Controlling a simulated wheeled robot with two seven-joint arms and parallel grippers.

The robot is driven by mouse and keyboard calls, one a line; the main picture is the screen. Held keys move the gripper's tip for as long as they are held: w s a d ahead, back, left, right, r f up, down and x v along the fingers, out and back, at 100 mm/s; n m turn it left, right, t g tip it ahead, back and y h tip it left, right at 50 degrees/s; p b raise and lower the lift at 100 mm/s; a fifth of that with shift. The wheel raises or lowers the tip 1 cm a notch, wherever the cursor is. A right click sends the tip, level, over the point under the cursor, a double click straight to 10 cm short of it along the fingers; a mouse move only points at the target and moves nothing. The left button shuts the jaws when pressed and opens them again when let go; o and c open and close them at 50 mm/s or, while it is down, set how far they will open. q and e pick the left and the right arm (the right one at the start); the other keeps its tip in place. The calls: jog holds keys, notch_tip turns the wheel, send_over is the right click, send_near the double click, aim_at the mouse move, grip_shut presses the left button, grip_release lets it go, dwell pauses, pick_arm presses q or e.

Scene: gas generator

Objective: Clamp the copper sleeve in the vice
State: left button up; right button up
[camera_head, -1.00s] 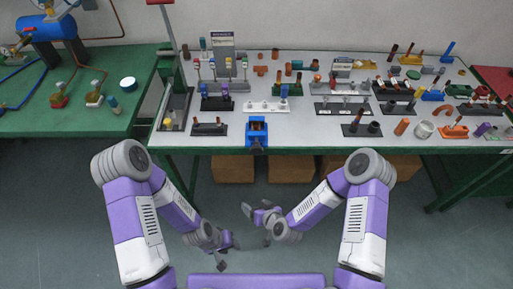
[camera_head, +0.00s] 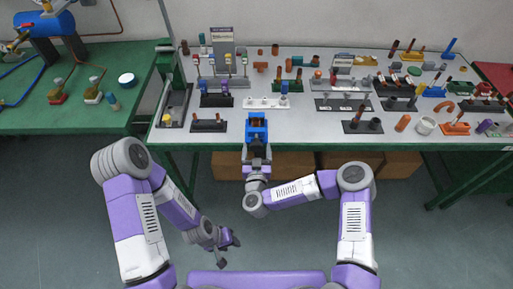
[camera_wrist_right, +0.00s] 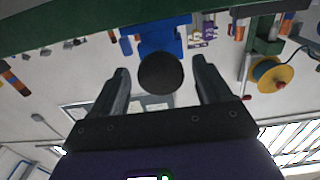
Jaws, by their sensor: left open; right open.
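The blue vice (camera_head: 256,133) stands at the front edge of the grey table. A small copper-brown piece (camera_head: 257,123) shows between its jaws, likely the copper sleeve; I cannot tell whether the jaws touch it. My right gripper (camera_head: 257,158) is at the front of the vice, open. In the right wrist view, a round dark knob (camera_wrist_right: 160,73) sits between its two open fingers, apart from both, with the blue vice body (camera_wrist_right: 158,35) behind it. My left gripper (camera_head: 230,250) hangs open and empty, low over the floor, away from the table.
Several racks and loose fittings fill the table behind the vice. A dark stand (camera_head: 208,125) is left of the vice, and another (camera_head: 362,126) is to the right. A green table (camera_head: 60,118) stands at the left. Brown boxes (camera_head: 295,165) are under the table.

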jog(key=shift+w, duration=0.75)
jog(key=c, duration=1)
